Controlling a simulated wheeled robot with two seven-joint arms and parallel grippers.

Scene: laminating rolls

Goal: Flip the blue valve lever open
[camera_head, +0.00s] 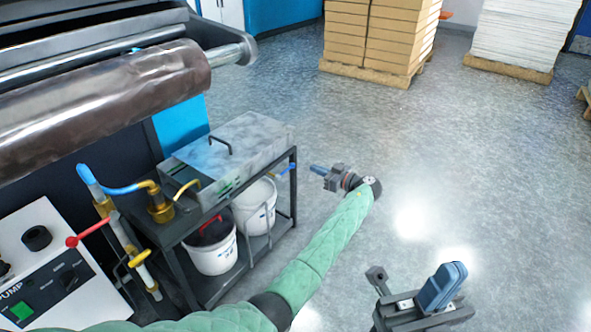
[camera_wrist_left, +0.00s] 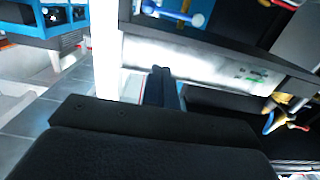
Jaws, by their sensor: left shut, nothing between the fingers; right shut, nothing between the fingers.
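A small blue lever (camera_head: 285,172) shows at the right end of the cart, just below the grey metal tank (camera_head: 235,150); its exact angle is too small to tell. My left gripper (camera_head: 318,170) is shut and empty, just right of the lever, with a small gap between them in the head view. In the left wrist view its dark fingertips (camera_wrist_left: 160,78) are together in front of a bright metal surface, and I cannot make out the lever there. My right gripper (camera_head: 446,284) is shut and empty at the lower right, far from the cart.
The dark cart (camera_head: 293,190) holds white buckets (camera_head: 254,205) on its lower shelf. A red-handled valve (camera_head: 90,232) and blue hose (camera_head: 122,189) are at its left, beside the pump panel (camera_head: 40,260). Stacked boxes (camera_head: 375,35) stand behind. Floor to the right is clear.

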